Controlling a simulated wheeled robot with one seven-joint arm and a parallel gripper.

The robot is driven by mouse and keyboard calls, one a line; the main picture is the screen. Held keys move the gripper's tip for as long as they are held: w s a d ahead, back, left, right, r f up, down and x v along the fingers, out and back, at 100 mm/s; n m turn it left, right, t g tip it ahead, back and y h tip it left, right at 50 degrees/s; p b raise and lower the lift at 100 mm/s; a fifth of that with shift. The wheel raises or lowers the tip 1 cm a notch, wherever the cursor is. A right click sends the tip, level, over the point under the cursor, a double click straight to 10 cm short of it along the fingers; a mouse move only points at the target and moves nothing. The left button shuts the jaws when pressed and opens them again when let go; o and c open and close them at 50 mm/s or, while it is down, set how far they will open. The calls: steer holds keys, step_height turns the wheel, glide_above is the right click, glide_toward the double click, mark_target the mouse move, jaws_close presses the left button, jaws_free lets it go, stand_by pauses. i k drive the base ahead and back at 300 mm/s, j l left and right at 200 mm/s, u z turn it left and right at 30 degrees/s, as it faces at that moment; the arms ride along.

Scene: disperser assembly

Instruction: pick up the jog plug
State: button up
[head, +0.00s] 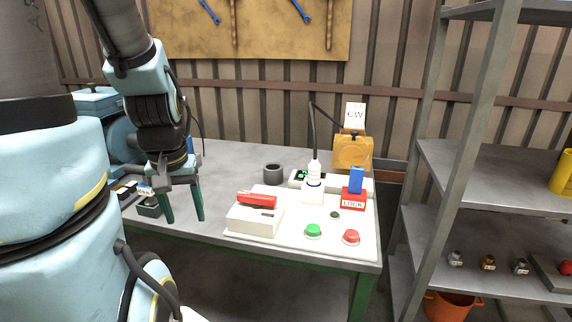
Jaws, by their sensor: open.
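My gripper (184,219) hangs over the left part of the grey table (225,165), its two green fingers pointing down, apart and empty. Just left of the fingers is a small dark green block (149,209) with a white label (145,190) above it; the lettering is too small to read. Small dark and yellowish pieces (124,189) lie further left, partly cut off by my arm. I cannot tell for sure which piece is the jog plug. A blue piece (356,180) stands upright in a red block marked LOCK (353,200) on the right.
A white panel (279,238) holds a box with a red lever (257,199), a green button (313,231), a red button (351,237) and a white bottle-like part (313,175). A dark cup (273,174) stands behind. Metal shelves (480,152) rise at right.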

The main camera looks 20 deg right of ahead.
mark_target(313, 167)
steer(key=l+u, duration=0.2)
steer(key=l, duration=0.2)
steer(key=k+l+u, duration=0.1)
steer(key=l+u, duration=0.15)
steer(key=k+l+u, duration=0.2)
steer(key=l, duration=0.3)
steer(key=l+u, duration=0.2)
steer(key=l, duration=0.15)
steer(key=k+l+u, duration=0.25)
steer(key=i+l, duration=0.1)
